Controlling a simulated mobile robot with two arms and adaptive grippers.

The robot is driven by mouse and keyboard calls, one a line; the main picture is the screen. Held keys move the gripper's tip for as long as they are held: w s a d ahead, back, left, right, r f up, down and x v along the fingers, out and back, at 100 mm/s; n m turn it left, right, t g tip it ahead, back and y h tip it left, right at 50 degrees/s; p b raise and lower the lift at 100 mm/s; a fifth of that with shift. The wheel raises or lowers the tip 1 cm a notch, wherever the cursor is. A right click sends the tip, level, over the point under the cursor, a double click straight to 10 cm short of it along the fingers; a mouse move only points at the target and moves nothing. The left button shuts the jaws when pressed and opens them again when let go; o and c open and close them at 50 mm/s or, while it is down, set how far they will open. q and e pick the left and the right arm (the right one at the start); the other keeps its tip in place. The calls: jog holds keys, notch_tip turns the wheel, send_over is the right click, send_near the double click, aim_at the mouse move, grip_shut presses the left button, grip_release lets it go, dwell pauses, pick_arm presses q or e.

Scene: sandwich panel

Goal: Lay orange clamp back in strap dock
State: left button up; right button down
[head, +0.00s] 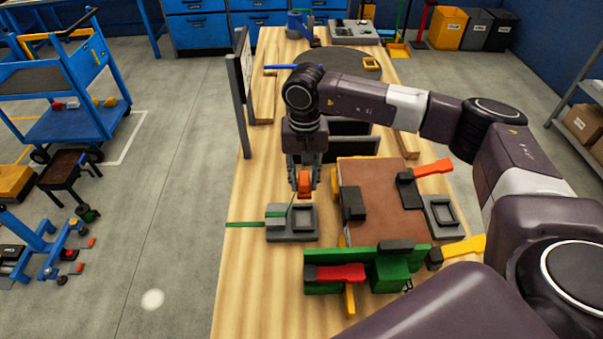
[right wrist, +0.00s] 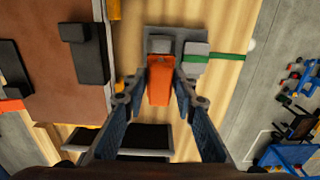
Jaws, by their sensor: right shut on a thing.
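The orange clamp (head: 304,183) is held upright or nearly so between the fingers of my right gripper (head: 303,188), which is shut on it. In the right wrist view the clamp's orange handle (right wrist: 159,84) lies between the two fingertips (right wrist: 161,68). The grey strap dock (head: 302,236) lies on the table just below the clamp in the head view, with a green strap (head: 245,225) running off its left side. The dock (right wrist: 190,34) also shows beyond the clamp in the right wrist view. I cannot tell whether clamp and dock touch. My left gripper is out of view.
A brown panel (head: 378,192) with black clamps lies right of the dock. A green fixture (head: 385,267) with a red-handled clamp (head: 340,273) stands in front. Another grey dock (head: 442,215) is at the right. Bare wood (head: 255,285) is left of the fixture.

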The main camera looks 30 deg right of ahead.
notch_tip(320, 180, down, 3)
jog(key=shift+r+b, duration=0.2)
jog(key=shift+b, duration=0.25)
notch_tip(320, 180, down, 5)
jog(key=shift+w+f+b, duration=0.1)
jog(key=shift+w+b, duration=0.05)
jog(key=shift+b, duration=1.05)
notch_tip(320, 180, down, 4)
jog(key=b, duration=0.2)
jog(key=shift+b, duration=0.4)
jog(key=shift+f+b, duration=0.6)
jog(key=shift+b, duration=0.15)
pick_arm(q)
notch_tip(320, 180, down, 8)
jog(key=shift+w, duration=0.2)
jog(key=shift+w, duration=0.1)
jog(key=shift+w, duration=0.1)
pick_arm(e)
jog(key=c, duration=1.5)
grip_release()
notch_tip(320, 180, up, 12)
jog(key=shift+r, duration=0.1)
